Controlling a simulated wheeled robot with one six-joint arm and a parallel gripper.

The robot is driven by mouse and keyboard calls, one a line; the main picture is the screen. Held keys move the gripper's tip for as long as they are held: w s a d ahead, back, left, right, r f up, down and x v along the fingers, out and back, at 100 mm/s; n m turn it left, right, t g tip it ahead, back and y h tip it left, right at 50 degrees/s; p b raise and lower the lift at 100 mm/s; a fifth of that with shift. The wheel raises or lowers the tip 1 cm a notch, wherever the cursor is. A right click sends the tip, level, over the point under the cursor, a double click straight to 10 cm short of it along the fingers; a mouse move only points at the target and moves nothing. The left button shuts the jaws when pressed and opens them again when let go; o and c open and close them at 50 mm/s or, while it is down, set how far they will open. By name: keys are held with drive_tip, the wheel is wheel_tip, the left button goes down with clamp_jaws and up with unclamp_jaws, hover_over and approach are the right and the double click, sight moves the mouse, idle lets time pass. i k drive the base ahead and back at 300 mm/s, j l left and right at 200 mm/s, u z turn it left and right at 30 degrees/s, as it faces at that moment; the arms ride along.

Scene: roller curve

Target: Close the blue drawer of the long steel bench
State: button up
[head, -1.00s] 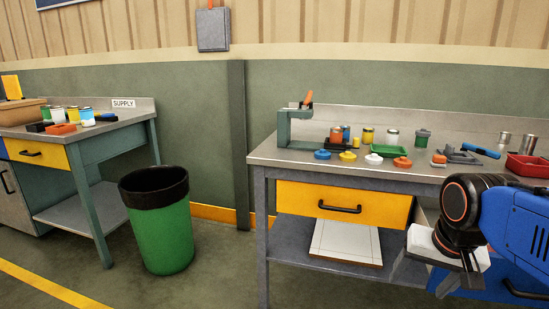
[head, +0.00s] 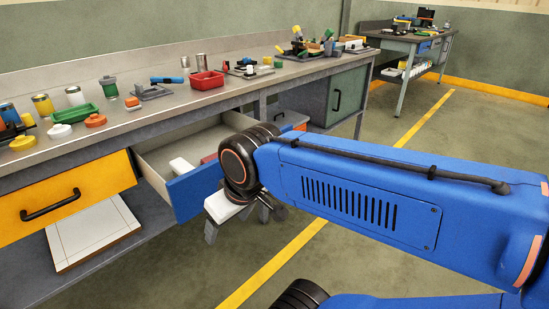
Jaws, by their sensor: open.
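The long steel bench (head: 120,128) runs from the left edge toward the back right. Its blue drawer is pulled out, with the blue front (head: 191,195) standing clear of the bench and a pale interior (head: 190,140) showing. A white object and a reddish object lie inside. My gripper (head: 238,214) is open and empty, low in front of the right part of the drawer front. My wrist overlaps that front in the picture and hides its right part and its handle. I cannot tell whether they touch.
A yellow drawer (head: 70,198) beside it is shut. A white board (head: 92,235) lies on the lower shelf. A red bin (head: 206,80) and several small parts stand on the bench top. The floor in front, with its yellow line (head: 285,262), is clear.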

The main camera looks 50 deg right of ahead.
sight(186, 193)
drive_tip(key=z, duration=0.8)
drive_tip(key=k+j+u, duration=0.1)
drive_tip(key=k+u, duration=0.25)
drive_tip(key=k+j+u, duration=0.15)
drive_tip(key=u, duration=0.2)
drive_tip(key=k, duration=0.05)
